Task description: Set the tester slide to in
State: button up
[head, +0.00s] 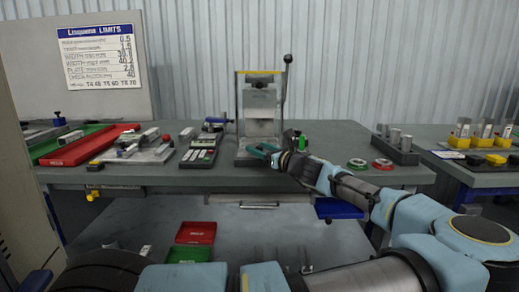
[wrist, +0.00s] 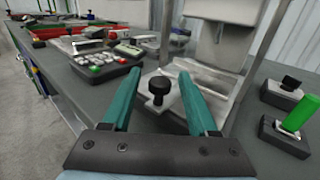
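The tester (head: 259,105) is a grey upright press with a side lever, standing on the table at the centre of the head view. In the wrist view its slide is a light metal plate (wrist: 152,110) with a black knob (wrist: 159,87), at the near side of the tester base (wrist: 205,82). My gripper (head: 259,152) is at the front of the tester. In the wrist view my gripper (wrist: 159,79) is open, its teal fingers apart on either side of the knob. No contact with the knob is visible. In the head view my gripper hides the slide.
A keypad device (head: 201,150) stands left of the tester. Further left are a red tray (head: 92,146) and metal fixtures. Small dark blocks, one with a green handle (wrist: 299,113), stand close on the right. Green and red rings (head: 382,164) lie farther right.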

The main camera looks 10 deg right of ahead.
grip_shut()
dwell(1.2)
